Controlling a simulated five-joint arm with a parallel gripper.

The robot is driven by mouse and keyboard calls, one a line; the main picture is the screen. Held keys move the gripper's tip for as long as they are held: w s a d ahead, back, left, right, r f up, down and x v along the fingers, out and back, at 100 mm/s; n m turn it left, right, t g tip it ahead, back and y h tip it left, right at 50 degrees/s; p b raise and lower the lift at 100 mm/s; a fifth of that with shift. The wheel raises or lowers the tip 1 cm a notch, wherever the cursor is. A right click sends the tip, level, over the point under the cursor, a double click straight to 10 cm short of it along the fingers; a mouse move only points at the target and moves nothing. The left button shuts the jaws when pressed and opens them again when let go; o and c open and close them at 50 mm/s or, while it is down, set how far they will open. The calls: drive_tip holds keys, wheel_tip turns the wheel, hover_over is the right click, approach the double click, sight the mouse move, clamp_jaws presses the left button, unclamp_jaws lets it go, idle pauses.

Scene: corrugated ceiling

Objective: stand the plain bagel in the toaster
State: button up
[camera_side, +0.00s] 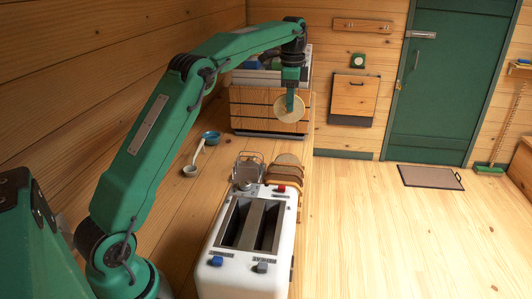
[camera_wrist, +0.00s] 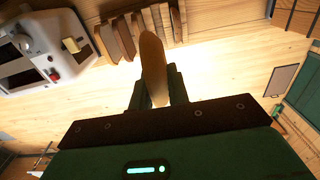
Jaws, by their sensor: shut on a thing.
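The plain bagel (camera_side: 286,110) is a pale round disc, held upright and seen nearly face-on in the side view. My gripper (camera_side: 291,98) is shut on it and holds it up in front of the wooden crate, beyond the toaster. In the wrist view the bagel (camera_wrist: 153,58) shows edge-on between the green fingers of my gripper (camera_wrist: 157,92). The white toaster (camera_side: 208,262) stands in the foreground with two long dark slots facing up; no bread shows in them. In the wrist view the toaster (camera_wrist: 15,75) is at the upper left, apart from the bagel.
Several bread slices (camera_side: 286,179) stand in a row behind the toaster, beside a wire-framed metal item (camera_side: 248,167). A slatted wooden crate (camera_side: 247,110) stands at the back.

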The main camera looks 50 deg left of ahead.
drive_tip(key=shift+r, duration=2.2)
drive_tip(key=s+d+r+m, duration=0.2)
drive_tip(key=s+d+m, duration=0.35)
drive_tip(key=d, duration=0.45)
drive_tip(key=s+d+r+m, duration=0.2)
drive_tip(key=s+d+m, duration=0.3)
drive_tip(key=s+d, duration=0.3)
drive_tip(key=s+d+f+m, duration=0.2)
drive_tip(key=s+d+m, duration=0.2)
drive_tip(key=s, duration=0.3)
drive_tip(key=s+d+f+m, duration=0.2)
drive_tip(key=s+d+m, duration=0.2)
drive_tip(key=s, duration=0.3)
drive_tip(key=shift+n, duration=0.25)
drive_tip(key=shift+w+a+f, duration=0.1)
drive_tip(key=shift+w+f, duration=0.1)
drive_tip(key=shift+f, duration=1.1)
drive_tip(key=shift+w+f, duration=0.15)
drive_tip(key=shift+f, duration=1.1)
drive_tip(key=shift+f, duration=0.15)
wheel_tip(320, 180, down, 7)
drive_tip(key=shift+f, duration=0.15)
